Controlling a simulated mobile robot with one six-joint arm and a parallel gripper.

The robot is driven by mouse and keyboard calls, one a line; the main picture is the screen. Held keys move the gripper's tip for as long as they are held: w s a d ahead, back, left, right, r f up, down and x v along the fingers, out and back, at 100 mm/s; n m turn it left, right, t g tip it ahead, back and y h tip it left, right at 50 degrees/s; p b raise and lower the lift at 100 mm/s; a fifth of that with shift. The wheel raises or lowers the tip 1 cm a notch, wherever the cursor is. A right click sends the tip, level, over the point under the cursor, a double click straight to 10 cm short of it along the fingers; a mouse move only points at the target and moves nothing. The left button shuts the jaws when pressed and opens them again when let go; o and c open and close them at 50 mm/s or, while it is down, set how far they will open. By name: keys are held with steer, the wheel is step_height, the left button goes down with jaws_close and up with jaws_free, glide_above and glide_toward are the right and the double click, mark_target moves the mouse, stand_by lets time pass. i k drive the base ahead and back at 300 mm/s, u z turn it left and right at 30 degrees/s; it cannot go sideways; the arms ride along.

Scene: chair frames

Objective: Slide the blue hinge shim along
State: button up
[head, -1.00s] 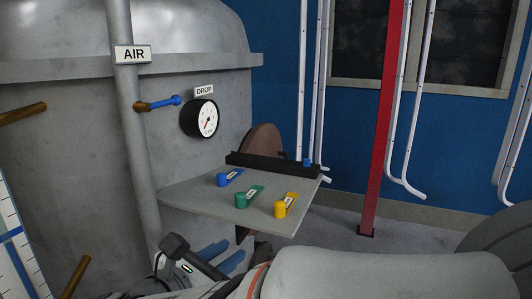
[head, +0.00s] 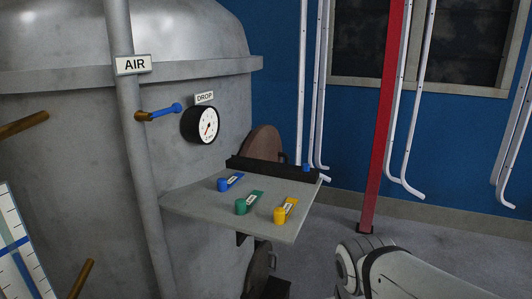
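The blue hinge shim (head: 231,181) lies on the grey shelf (head: 185,200), nearest the tank. It is a flat labelled strip with a round blue knob at its near left end. A similar green shim (head: 249,202) and a yellow shim (head: 286,209) lie beside it to the right, apart from it. A black bar with a slot (head: 275,167) stands along the shelf's back edge, just behind the shims. My gripper is not in view; only a white link of my arm shows at the lower right.
The grey tank (head: 60,150) carries a gauge (head: 201,125) and a blue-handled valve (head: 165,112). A brown disc (head: 262,143) stands behind the bar. A red post (head: 383,120) and bent white tubes are at the right. Space above the shelf is clear.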

mark_target(224, 185)
steer(key=u, duration=3.9)
steer(key=k, duration=1.55)
steer(key=z, duration=1.2)
steer(key=i, duration=1)
